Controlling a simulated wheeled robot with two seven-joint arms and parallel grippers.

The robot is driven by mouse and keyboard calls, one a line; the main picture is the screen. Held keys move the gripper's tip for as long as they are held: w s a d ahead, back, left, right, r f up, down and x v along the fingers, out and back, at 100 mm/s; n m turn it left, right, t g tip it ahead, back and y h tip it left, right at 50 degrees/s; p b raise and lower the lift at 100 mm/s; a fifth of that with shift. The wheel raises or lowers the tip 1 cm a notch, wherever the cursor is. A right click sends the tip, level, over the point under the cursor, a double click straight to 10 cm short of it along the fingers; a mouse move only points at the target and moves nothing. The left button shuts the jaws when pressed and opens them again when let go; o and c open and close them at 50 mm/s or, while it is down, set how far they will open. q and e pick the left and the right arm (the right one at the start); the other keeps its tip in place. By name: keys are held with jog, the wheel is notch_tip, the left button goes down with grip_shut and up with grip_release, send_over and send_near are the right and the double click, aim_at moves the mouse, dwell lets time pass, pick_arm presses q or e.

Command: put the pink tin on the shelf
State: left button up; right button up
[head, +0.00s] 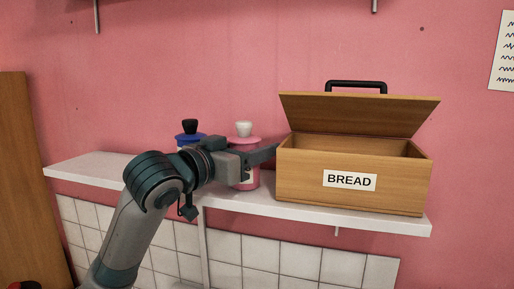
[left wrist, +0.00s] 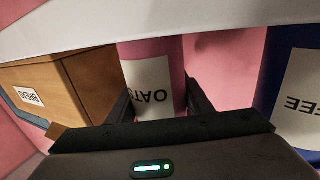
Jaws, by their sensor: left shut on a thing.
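The pink tin (head: 247,178) has a pink lid with a white knob and stands upright over the white shelf (head: 300,208), between the blue tin and the bread box. Its base is at the shelf top; I cannot tell whether it touches or hovers just above. My left gripper (head: 262,158) is shut on the tin, reaching across its front. In the left wrist view the tin (left wrist: 154,60) shows inverted, with a white OATS label, between the two fingers (left wrist: 163,105). My right gripper is not in view.
A blue tin (head: 188,137) with a black knob, its label partly seen in the left wrist view, stands left of the pink tin, partly behind my arm. A wooden bread box (head: 300,188) with its lid raised stands close on the right. The shelf's left end is bare.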

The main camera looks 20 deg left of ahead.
pick_arm(q)
jog(key=o, duration=0.8)
jog(key=shift+f, duration=0.1)
jog(key=shift+o, duration=0.6)
jog(key=shift+r, duration=0.2)
jog(key=shift+s+a+f+b, duration=0.15)
jog(key=shift+s+a+b, duration=0.15)
jog(key=shift+s, duration=0.15)
jog(key=b+v, duration=0.4)
jog(key=v, duration=0.5)
jog(key=shift+s, duration=0.25)
jog(key=shift+v, duration=0.8)
